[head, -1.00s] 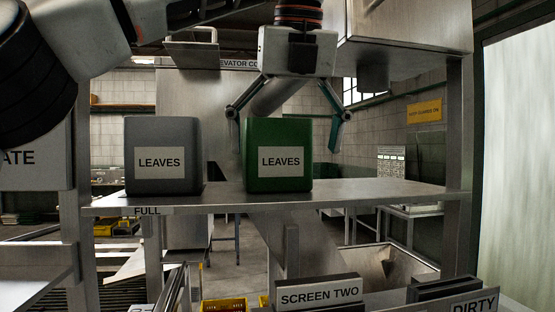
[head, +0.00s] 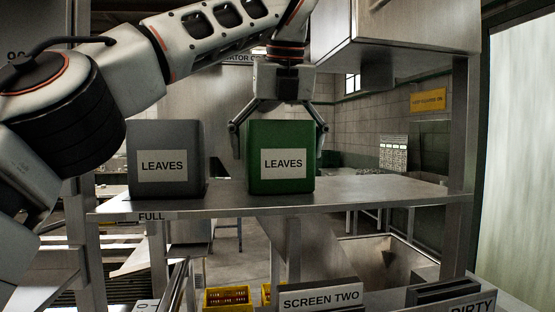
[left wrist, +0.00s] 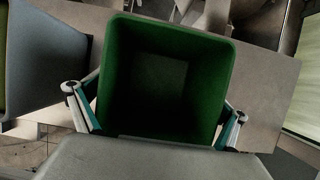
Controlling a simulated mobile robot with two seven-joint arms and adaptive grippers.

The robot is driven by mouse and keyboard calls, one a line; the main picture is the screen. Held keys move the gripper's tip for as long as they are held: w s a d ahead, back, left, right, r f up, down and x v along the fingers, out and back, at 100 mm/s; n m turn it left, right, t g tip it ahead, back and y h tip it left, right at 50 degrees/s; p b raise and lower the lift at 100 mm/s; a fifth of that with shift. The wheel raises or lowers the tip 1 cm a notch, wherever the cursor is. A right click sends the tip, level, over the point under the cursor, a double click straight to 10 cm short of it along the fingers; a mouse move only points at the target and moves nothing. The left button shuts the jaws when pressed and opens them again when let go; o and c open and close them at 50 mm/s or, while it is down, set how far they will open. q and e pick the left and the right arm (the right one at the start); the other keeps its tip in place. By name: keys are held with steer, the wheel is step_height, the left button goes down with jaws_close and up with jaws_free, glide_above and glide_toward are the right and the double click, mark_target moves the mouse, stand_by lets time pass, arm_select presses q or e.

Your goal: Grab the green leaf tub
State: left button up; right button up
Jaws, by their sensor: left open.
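The green leaf tub (head: 281,136) stands upright on a metal shelf, with a white LEAVES label on its front. In the left wrist view the tub (left wrist: 160,85) is seen from above, open-topped and apparently empty. My left gripper (head: 278,145) is open and comes down from behind and above, with one finger on each side of the tub. In the left wrist view the fingers stand beside the left and right walls. I cannot tell whether they touch. My right gripper is in neither view.
A grey LEAVES tub (head: 165,183) stands left of the green one on the shelf (head: 385,190). It also shows in the left wrist view (left wrist: 45,60). The shelf right of the green tub is clear. A metal post (head: 460,150) bounds the right end.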

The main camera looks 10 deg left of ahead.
arm_select(q)
steer(key=c, duration=1)
steer(key=shift+d+f, duration=0.1)
steer(key=shift+s, duration=0.1)
